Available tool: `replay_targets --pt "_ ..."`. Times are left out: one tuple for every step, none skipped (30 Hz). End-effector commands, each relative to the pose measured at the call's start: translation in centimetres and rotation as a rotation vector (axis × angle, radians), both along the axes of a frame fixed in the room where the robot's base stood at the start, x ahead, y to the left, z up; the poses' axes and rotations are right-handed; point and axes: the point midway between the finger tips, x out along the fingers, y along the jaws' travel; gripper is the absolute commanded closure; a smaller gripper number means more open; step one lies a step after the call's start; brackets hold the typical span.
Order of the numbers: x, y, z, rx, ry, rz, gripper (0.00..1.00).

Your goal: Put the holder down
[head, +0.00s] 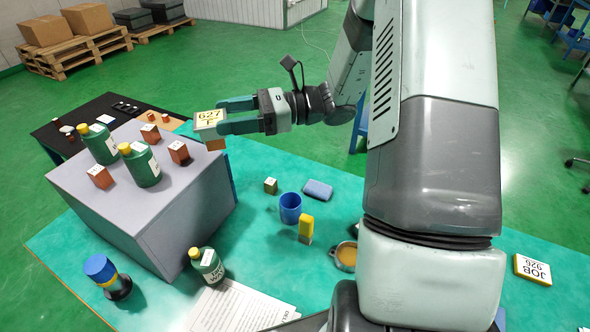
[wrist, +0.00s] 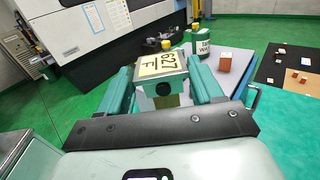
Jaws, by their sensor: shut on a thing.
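The holder (head: 208,120) is a small block with a yellow label reading "627 F" on top. My gripper (head: 222,115) is shut on it, one green finger on each side. In the head view the holder is at the far right end of the grey block (head: 180,215); I cannot tell whether it touches the block. In the wrist view the holder (wrist: 162,80) sits upright between the fingers (wrist: 164,72), label up, with a dark round spot on its near face.
On the grey block stand green bottles (head: 140,164) with yellow caps and brown blocks (head: 179,152). A black mat (head: 75,125) lies behind. On the green table are a blue cup (head: 290,208), yellow piece (head: 306,227), another bottle (head: 207,266) and a JOB tag (head: 532,269).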

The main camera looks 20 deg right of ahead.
Motion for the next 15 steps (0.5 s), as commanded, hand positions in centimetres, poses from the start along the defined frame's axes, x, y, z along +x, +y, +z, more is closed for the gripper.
replay_targets --pt "1.6 -0.8 1.2 0.001 -0.005 -0.111 1.0" --pt "2.7 -1.4 1.9 0.0 -0.005 -0.181 1.0" --pt "4.1 -2.2 2.7 0.0 -0.006 -0.272 1.0" --pt "5.1 -3.0 3.4 0.0 -0.006 -0.342 1.0" --pt "6.2 -3.9 4.1 0.001 -0.007 -0.412 1.0" --pt "7.5 -5.2 4.9 -0.001 -0.008 -0.502 1.0" --pt "8.4 -6.2 5.5 0.001 -0.008 -0.565 1.0" --pt "9.1 -7.1 6.1 0.0 -0.008 -0.621 1.0" --pt "10.0 -8.4 6.7 0.001 -0.007 -0.69 1.0" --pt "10.6 -9.2 7.2 0.001 -0.007 -0.735 1.0" --pt "11.1 -10.1 7.6 0.001 -0.007 -0.778 1.0" --pt "11.7 -11.3 8.1 0.001 -0.006 -0.831 1.0" --pt "12.0 -12.0 8.3 0.002 -0.006 -0.864 1.0" --pt "12.4 -12.8 8.7 0.002 -0.005 -0.898 1.0" --pt "12.7 -13.7 9.0 0.003 -0.007 -0.934 1.0"
